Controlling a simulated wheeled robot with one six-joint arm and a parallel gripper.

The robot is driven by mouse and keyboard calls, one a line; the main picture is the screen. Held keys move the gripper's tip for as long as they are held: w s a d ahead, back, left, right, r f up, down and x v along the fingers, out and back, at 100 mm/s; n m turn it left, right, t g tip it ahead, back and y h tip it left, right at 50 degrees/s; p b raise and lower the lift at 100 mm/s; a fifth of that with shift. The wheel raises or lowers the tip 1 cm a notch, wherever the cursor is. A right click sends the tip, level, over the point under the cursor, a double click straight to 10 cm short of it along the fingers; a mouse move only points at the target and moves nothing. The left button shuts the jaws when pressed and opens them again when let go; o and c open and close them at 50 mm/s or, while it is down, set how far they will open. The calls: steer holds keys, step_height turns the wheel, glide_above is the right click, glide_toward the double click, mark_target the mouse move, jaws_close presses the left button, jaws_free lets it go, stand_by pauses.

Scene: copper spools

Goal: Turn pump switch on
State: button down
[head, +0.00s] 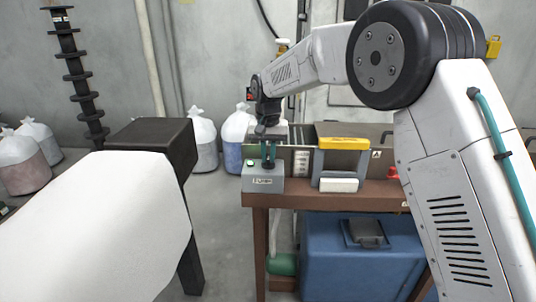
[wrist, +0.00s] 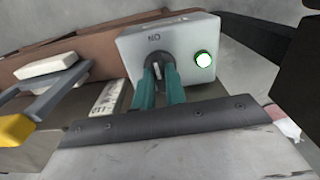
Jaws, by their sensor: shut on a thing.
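The pump switch is a small grey box at the left end of the brown table, seen in the head view (head: 263,181) and at the top of the wrist view (wrist: 135,42). Its face bears the letters "ON", upside down in the wrist view. A round green lamp (wrist: 203,58) beside them looks bright. My gripper (head: 268,163) reaches down to the box from behind. In the wrist view its teal fingers (wrist: 158,76) are shut on a small grey knob (wrist: 157,70) on the box's face. The fingers hide most of the knob.
The brown table (head: 330,195) also carries a yellow-topped grey frame (head: 342,144) and a white block (head: 338,185), right of the box. A blue case (head: 335,265) stands below. A white-covered thing (head: 95,225) fills the left front; white bags (head: 237,135) stand behind.

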mark_target(268, 156)
steer(key=shift+m, duration=0.3)
steer(key=c, duration=1.4)
jaws_free()
steer(key=shift+c, duration=0.2)
step_height(268, 156, up, 8)
steer(key=shift+f, duration=0.1)
